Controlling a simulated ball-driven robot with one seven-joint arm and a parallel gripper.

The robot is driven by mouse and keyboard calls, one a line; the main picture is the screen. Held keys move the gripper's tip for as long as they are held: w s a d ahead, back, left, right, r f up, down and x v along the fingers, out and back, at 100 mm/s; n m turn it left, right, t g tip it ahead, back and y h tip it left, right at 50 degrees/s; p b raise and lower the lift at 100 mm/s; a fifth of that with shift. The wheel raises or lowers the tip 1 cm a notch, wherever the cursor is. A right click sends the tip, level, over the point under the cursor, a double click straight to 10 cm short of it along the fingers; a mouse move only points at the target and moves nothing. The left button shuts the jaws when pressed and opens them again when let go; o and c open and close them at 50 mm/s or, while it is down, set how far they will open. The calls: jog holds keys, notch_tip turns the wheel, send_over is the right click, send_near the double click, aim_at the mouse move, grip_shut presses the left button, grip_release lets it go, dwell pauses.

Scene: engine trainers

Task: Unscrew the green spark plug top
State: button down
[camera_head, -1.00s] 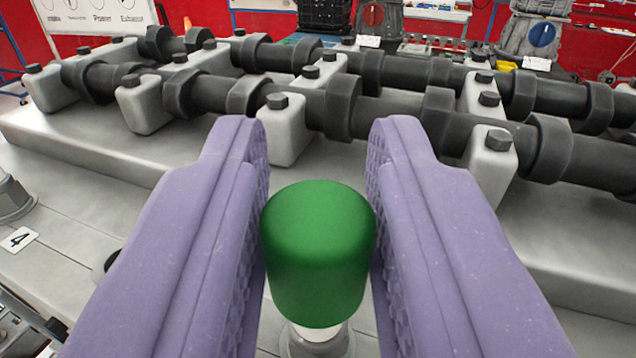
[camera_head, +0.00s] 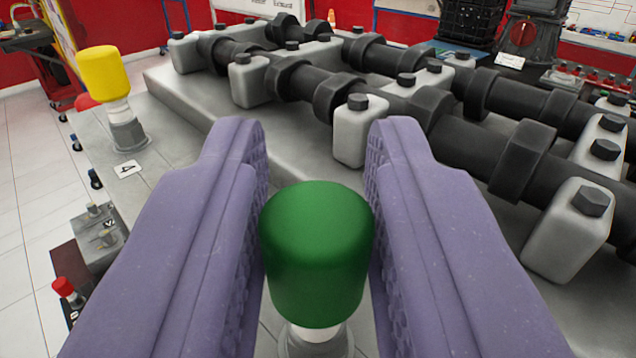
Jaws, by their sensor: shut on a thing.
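The green spark plug top (camera_head: 317,252) is a rounded green cap in the lower middle of the head camera view. Below it a white neck (camera_head: 313,333) and a grey base (camera_head: 312,348) show in part, upright under the cap. My gripper (camera_head: 318,225) has two purple padded fingers, one on each side of the cap. They are shut on the green top. The lower part of the plug is cut off by the picture's bottom edge and the fingers.
Dark camshafts (camera_head: 440,115) with grey bearing blocks (camera_head: 352,130) lie beyond the gripper. A yellow-topped plug (camera_head: 104,75) stands at left behind a label marked 4 (camera_head: 127,169). A red-topped part (camera_head: 64,288) is low at left. Open floor (camera_head: 35,215) lies further left.

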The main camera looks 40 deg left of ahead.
jog(key=c, duration=0.9)
grip_release()
jog(key=shift+f, duration=0.1)
jog(key=shift+c, duration=0.2)
jog(key=p+v, duration=0.1)
jog(key=v, duration=0.6)
jog(key=shift+s+d, duration=0.3)
jog(key=shift+d, duration=0.05)
jog(key=shift+o, duration=0.2)
